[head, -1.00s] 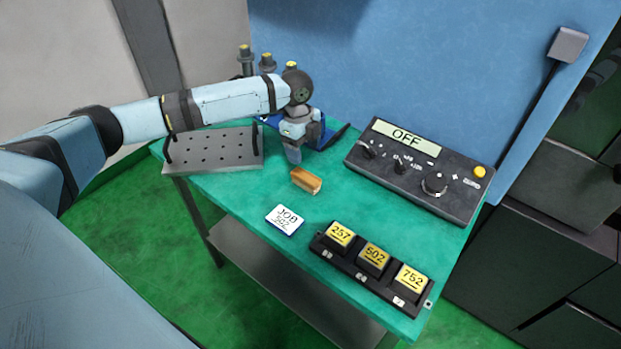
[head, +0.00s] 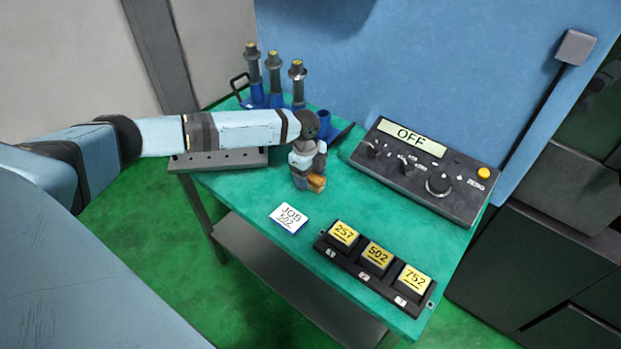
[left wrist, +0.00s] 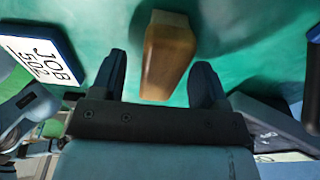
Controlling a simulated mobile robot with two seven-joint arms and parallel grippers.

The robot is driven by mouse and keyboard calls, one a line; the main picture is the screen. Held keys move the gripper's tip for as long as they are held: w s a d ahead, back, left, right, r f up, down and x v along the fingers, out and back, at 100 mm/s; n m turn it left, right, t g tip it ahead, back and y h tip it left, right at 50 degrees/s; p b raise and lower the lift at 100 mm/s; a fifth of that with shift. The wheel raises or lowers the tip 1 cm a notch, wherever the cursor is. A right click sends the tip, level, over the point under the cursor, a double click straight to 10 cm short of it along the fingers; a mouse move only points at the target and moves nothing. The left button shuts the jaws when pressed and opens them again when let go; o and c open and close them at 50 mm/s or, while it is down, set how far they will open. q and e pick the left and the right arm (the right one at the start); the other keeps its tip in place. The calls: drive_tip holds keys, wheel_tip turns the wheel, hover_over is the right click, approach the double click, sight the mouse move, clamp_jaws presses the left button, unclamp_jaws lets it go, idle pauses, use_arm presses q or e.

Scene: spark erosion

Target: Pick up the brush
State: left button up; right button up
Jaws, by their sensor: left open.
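The brush, a small block with a wooden-brown top (head: 317,183), lies on the green table. It is partly hidden behind my left gripper (head: 308,184) in the head view. In the left wrist view the brush (left wrist: 168,55) sits between the two dark fingers of the left gripper (left wrist: 163,80), with gaps on both sides. The left gripper is open and points down over the brush. My right gripper is not in view.
A JOB 502 card (head: 289,217) lies in front of the brush. A black rack (head: 350,265) holds blocks 257, 502 and 752. A control box reading OFF (head: 420,170) stands right. Several dark cylindrical holders (head: 274,80) stand behind, and a perforated plate (head: 220,158) lies left.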

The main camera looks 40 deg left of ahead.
use_arm(q)
drive_tip(key=shift+f, duration=0.25)
idle(0.5)
drive_tip(key=c, duration=1.1)
